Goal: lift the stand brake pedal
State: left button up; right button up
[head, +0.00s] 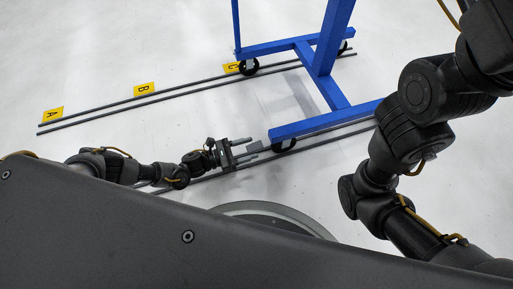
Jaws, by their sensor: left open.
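The blue stand (320,60) stands on the floor at the upper middle right, on dark caster wheels. One caster (284,146) is under the near left end of its base. A small grey plate (254,147), which looks like the brake pedal, sticks out to the left of that caster. My left gripper (245,149) is low near the floor, just left of the pedal, its two fingers pointing right and apart. The pedal is close to the fingertips; I cannot tell whether they touch. My right arm comes in from the right, and its gripper is out of view.
Dark rails (190,93) run along the floor on the far side, and another pair passes under the near caster. Yellow signs A (53,114), B (144,89) and C (232,68) lie along the far rails. The white floor between the rails is clear.

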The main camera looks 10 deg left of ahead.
aim_at(251, 148)
pick_arm(q)
jog(key=shift+b+x, duration=0.5)
jog(key=shift+x, duration=1.2)
